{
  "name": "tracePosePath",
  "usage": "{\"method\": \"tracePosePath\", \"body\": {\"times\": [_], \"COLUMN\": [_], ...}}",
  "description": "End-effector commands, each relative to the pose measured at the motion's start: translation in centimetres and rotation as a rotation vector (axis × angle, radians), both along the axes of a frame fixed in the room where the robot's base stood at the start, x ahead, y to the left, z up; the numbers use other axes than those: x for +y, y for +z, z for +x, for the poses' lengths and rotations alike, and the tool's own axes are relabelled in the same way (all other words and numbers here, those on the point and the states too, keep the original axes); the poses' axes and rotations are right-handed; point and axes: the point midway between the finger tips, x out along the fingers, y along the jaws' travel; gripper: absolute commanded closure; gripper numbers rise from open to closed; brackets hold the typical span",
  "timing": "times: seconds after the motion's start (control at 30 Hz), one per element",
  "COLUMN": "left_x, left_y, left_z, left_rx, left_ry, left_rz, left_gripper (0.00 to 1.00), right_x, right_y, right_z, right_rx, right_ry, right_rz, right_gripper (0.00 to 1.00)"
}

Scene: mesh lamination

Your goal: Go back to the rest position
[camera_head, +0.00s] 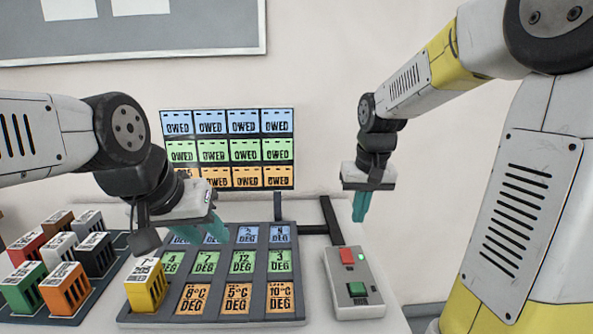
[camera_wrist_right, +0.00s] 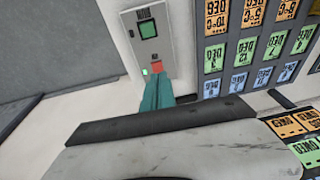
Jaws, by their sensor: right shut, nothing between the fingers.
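My right gripper (camera_head: 360,208) hangs in the air above the button box, its teal fingers together with nothing between them. In the right wrist view its fingers (camera_wrist_right: 158,92) point toward the button box and overlap its red-button end. My left gripper (camera_head: 217,228) is over the back left part of the label panel. The button box (camera_head: 372,300) has a red button (camera_head: 347,257), a green button (camera_head: 356,289) and a lit green lamp.
The grey panel (camera_head: 255,318) holds rows of blue, green and orange labels. A yellow block (camera_head: 146,285) stands at its left edge. Several coloured blocks sit in a dark tray (camera_head: 45,319) at left. A screen (camera_head: 228,148) stands behind. The wall (camera_head: 330,60) closes the back.

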Motion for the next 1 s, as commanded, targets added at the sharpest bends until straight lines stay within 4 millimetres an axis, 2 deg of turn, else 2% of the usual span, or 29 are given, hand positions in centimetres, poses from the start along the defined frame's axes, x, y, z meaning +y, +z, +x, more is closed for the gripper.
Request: {"method": "tracePosePath", "body": {"times": [0.03, 0.2, 0.4, 0.5, 0.7, 1.0], "left_x": [0.0, 0.0, 0.0, 0.0, 0.0, 0.0], "left_y": [0.0, 0.0, 0.0, 0.0, 0.0, 0.0], "left_z": [0.0, 0.0, 0.0, 0.0, 0.0, 0.0], "left_rx": [0.000, 0.000, 0.000, 0.000, 0.000, 0.000], "left_ry": [0.000, 0.000, 0.000, 0.000, 0.000, 0.000], "left_rz": [0.000, 0.000, 0.000, 0.000, 0.000, 0.000], "left_gripper": [0.64, 0.64, 0.64, 0.64, 0.64, 0.64], "right_x": [0.1, 0.5, 1.1, 1.4, 1.6, 1.6], "right_y": [1.6, 4.7, 6.1, 6.1, 6.0, 6.0], "right_z": [-1.8, -7.5, -13.3, -15.0, -16.4, -16.4], "right_rx": [-0.042, -0.158, -0.279, -0.319, -0.349, -0.349], "right_ry": [0.000, 0.006, 0.013, 0.016, 0.021, 0.020], "right_rz": [0.011, 0.054, 0.107, 0.127, 0.142, 0.143], "right_gripper": [1.00, 1.00, 1.00, 1.00, 1.00, 1.00]}}
